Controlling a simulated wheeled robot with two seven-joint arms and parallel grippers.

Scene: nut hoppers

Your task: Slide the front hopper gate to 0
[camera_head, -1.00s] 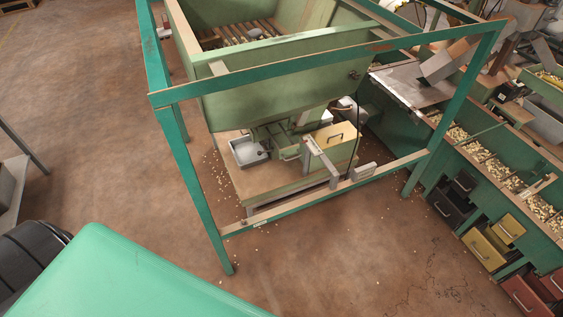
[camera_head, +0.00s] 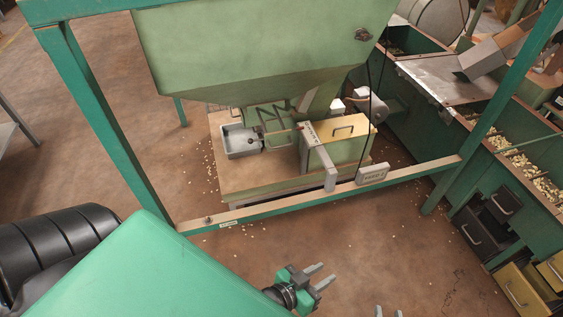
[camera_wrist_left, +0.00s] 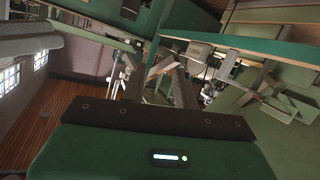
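The front hopper (camera_head: 250,50) is a large pale green bin on a green frame. Below it, a grey slide plate with small markings (camera_head: 312,134) stands beside a yellow-topped box (camera_head: 345,129). I cannot read the gate's setting. My left gripper (camera_head: 322,276) is open and empty, in front of the frame's low rail and below these parts. Its spread fingers also show in the left wrist view (camera_wrist_left: 162,78). Only the fingertips of my right gripper (camera_head: 389,313) show at the bottom edge, apart and empty.
The low green rail (camera_head: 285,202) with a small label box (camera_head: 371,175) crosses before the hopper's lower parts. Green posts (camera_head: 100,125) stand left and right. Bins of nuts and drawers (camera_head: 520,285) line the right. Floor in front is clear except scattered nuts.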

